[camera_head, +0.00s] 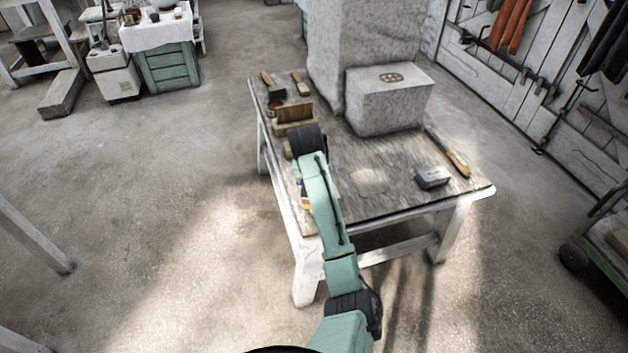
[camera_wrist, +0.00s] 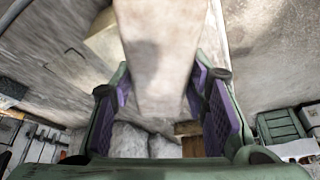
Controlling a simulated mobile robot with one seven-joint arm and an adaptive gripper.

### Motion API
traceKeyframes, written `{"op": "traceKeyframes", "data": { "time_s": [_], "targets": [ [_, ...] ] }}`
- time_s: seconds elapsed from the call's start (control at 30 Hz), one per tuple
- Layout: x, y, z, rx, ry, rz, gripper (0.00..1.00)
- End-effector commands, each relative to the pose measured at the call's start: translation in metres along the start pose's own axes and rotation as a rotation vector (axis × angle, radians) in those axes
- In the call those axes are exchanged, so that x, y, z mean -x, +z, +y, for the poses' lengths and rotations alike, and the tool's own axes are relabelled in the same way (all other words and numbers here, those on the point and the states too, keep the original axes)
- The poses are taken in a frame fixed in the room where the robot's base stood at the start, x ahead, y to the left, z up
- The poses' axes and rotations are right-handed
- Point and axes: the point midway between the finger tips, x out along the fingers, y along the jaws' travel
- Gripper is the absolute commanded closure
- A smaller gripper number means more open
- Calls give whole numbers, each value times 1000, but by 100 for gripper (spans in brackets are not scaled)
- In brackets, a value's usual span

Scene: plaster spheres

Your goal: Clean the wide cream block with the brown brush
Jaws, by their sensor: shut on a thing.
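My gripper (camera_wrist: 162,88) has its two purple-padded fingers on either side of a pale beige, elongated thing (camera_wrist: 162,45) and is shut on it. The thing is close to the camera and blurred; I cannot tell whether it is the brown brush. A cream block (camera_wrist: 105,38) lies at the upper left of the wrist view, apart from the fingers. My fingers are hidden there behind my dark wrist, over the table's left side.
The wooden table (camera_head: 390,205) carries a speckled stone block (camera_head: 388,105) and a taller one (camera_head: 365,40) behind. A brown upright board (camera_head: 294,112) and small brushes (camera_head: 300,84) stand at the left. A grey block (camera_head: 432,178) and a long tool (camera_head: 449,153) lie right.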

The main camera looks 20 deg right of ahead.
Motion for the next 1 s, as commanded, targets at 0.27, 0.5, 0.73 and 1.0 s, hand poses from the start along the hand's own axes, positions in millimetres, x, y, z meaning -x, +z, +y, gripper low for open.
{"op": "traceKeyframes", "data": {
  "time_s": [0.27, 0.5, 0.73, 1.0],
  "targets": [
    [5, 10, 0, -1, -1, 0, 81],
    [8, 18, 0, 0, -1, 0, 81],
    [7, 16, 0, 0, 0, 0, 81],
    [1, 0, 0, 0, 0, 1, 81]
  ]
}}
